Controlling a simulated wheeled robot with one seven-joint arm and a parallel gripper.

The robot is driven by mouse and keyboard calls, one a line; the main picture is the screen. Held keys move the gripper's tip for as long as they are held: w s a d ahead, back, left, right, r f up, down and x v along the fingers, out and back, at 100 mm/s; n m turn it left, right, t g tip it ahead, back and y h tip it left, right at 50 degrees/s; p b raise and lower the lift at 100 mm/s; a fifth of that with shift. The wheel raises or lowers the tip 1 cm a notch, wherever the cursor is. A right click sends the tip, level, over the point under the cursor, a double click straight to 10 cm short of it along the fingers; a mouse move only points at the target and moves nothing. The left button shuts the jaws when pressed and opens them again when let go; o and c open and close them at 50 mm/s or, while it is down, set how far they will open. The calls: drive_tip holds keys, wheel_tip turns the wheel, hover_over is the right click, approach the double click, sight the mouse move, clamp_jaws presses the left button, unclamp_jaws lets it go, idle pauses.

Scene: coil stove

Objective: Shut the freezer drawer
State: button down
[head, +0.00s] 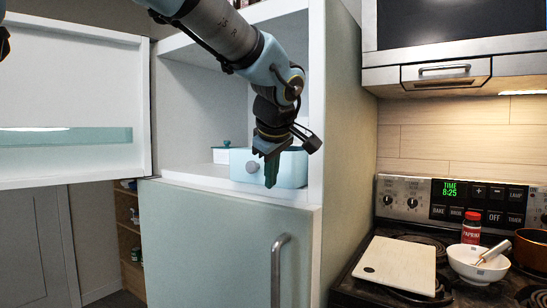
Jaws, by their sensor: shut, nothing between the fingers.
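A pale blue drawer-like box (240,180) with a round grey knob sits on the floor of the open upper compartment of the fridge; I take it for the freezer drawer. Its front stands close to the compartment's front edge. How far it is pulled out cannot be told from this view. My gripper (271,175) points down with its fingers shut and empty. In the picture it overlaps the drawer's front, just right of the knob, and hides part of it. Whether it touches the drawer cannot be told.
The upper door (75,90) hangs open at the left. The lower door (215,240), with a vertical handle (277,265), is shut. A small lidded container (222,155) sits behind the drawer. The stove at right holds a cutting board (400,262), white bowl (475,262) and paprika jar (471,228).

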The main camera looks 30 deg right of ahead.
sight(289, 172)
drive_tip(key=w+d+f+p, duration=0.2)
drive_tip(key=w+d, duration=0.1)
drive_tip(key=shift+d, duration=0.1)
drive_tip(key=shift+w+d+f+p, duration=0.1)
drive_tip(key=shift+w+d+p, duration=0.15)
drive_tip(key=shift+d+p, duration=0.2)
drive_tip(key=shift+d, duration=0.1)
drive_tip(key=w+d, duration=0.2)
drive_tip(key=d, duration=0.1)
drive_tip(key=shift+d+b, duration=0.3)
drive_tip(key=shift+b, duration=0.05)
drive_tip(key=shift+a, duration=0.1)
